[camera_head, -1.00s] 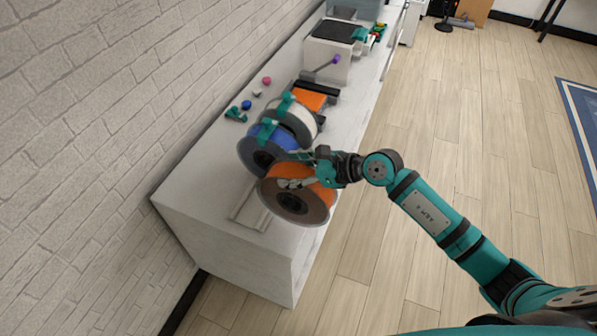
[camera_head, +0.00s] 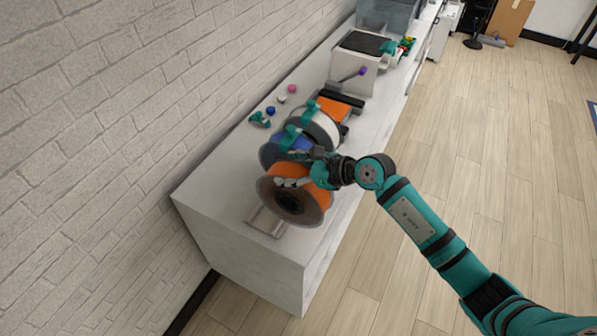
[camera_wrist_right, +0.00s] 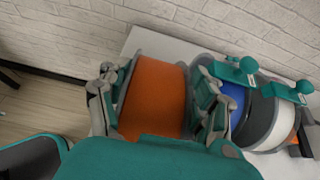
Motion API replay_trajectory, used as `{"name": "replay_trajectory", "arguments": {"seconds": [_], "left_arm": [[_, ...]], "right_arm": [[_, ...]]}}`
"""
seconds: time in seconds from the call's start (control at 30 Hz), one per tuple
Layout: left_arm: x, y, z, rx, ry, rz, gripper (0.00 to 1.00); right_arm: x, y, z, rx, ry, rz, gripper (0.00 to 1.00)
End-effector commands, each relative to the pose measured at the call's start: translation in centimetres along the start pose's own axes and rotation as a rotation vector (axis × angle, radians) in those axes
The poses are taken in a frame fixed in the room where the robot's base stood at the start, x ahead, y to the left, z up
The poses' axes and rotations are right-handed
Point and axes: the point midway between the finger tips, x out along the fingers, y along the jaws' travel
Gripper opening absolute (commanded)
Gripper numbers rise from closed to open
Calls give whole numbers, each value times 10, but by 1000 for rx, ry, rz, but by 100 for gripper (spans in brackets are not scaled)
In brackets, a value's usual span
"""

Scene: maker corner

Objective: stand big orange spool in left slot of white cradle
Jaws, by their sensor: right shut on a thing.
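The big orange spool (camera_head: 313,194) is upright, held in my right gripper (camera_head: 302,170) over the near end of the counter. In the right wrist view the spool (camera_wrist_right: 153,98) sits between the two fingers (camera_wrist_right: 158,98), which press on its flanges. The white cradle (camera_head: 265,222) is partly visible below and left of the spool; its slots are mostly hidden behind the spool. I cannot tell whether the spool touches the cradle. My left gripper is not in view.
A blue spool (camera_head: 283,143) and a white spool (camera_head: 322,123) with teal clips stand just behind. Small balls (camera_head: 271,110) and a teal part (camera_head: 259,119) lie by the brick wall. A white printer-like box (camera_head: 352,72) is farther back. The counter's left near corner (camera_head: 205,195) is clear.

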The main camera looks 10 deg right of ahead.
Motion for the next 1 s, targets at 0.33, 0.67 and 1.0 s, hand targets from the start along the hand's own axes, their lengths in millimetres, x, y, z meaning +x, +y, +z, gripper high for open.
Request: {"name": "replay_trajectory", "arguments": {"seconds": [0.33, 0.67, 1.0], "left_arm": [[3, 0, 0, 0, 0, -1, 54], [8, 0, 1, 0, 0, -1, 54], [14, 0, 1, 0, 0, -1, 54]], "right_arm": [[20, -1, 17, -3, -12, -3, 20], [40, -1, 27, -3, -12, -3, 20], [60, -1, 37, -3, -11, -3, 20]]}}
